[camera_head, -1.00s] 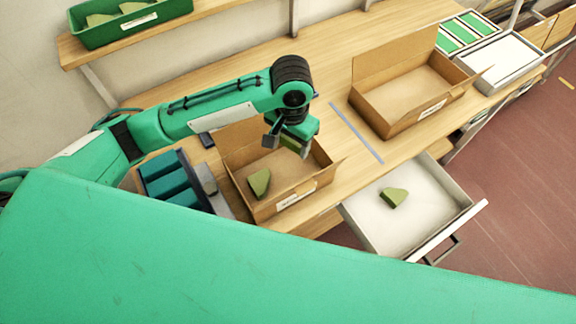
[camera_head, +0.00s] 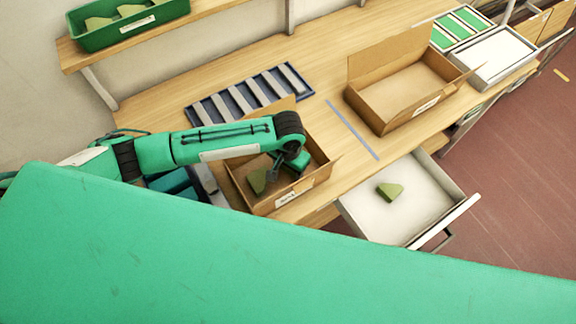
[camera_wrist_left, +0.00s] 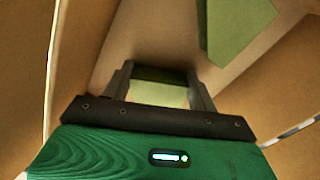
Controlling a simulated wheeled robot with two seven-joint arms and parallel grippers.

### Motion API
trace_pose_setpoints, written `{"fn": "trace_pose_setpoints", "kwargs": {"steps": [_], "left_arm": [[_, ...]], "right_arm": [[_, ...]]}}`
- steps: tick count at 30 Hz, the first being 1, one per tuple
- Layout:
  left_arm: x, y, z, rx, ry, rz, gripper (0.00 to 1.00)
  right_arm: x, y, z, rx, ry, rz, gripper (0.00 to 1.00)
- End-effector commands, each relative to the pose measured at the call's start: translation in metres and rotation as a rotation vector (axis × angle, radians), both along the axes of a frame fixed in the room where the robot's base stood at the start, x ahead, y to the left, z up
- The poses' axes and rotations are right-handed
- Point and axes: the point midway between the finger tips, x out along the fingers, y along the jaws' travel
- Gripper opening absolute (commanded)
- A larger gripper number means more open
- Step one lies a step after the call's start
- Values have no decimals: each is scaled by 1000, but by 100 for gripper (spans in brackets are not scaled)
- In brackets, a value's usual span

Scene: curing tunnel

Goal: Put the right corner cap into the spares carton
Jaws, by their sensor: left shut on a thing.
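My left gripper (camera_head: 286,170) is down inside the near open cardboard carton (camera_head: 318,179). In the left wrist view its fingers (camera_wrist_left: 160,88) are shut on a green corner cap (camera_wrist_left: 158,92), with the brown carton floor close beyond. In the head view the arm and gripper mostly hide the held cap. Another green cap (camera_head: 257,182) lies in the same carton, left of the gripper; it also shows in the left wrist view (camera_wrist_left: 238,25). A third cap (camera_head: 389,192) lies in the open white drawer (camera_head: 425,220). The carton's label is too small to read. My right gripper is out of view.
A second open carton (camera_head: 385,118) stands farther right and looks empty. A blue tray with grey bars (camera_head: 250,92) lies behind the arm. A green bin (camera_head: 100,35) with several caps sits on the shelf. A thin strip (camera_head: 352,128) lies between the cartons.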

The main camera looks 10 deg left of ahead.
Motion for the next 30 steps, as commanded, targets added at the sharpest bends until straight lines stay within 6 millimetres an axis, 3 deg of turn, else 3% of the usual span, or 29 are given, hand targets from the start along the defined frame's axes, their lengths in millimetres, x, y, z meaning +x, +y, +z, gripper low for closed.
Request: {"fn": "trace_pose_setpoints", "kwargs": {"steps": [7, 8, 11, 22, 26, 30], "left_arm": [[0, 0, -2, -1, 1, 0, 37], [0, 0, -2, -1, 0, 0, 62], [0, 0, -2, 0, 0, 0, 80], [1, 0, 3, -1, -1, 1, 80], [1, 0, 21, -3, -1, 0, 80], [1, 0, 51, -4, -4, -1, 80]], "right_arm": [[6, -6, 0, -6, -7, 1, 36], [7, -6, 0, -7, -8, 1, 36], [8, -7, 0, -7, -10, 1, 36], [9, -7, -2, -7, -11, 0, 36], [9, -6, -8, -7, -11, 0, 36], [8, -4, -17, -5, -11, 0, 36]]}}
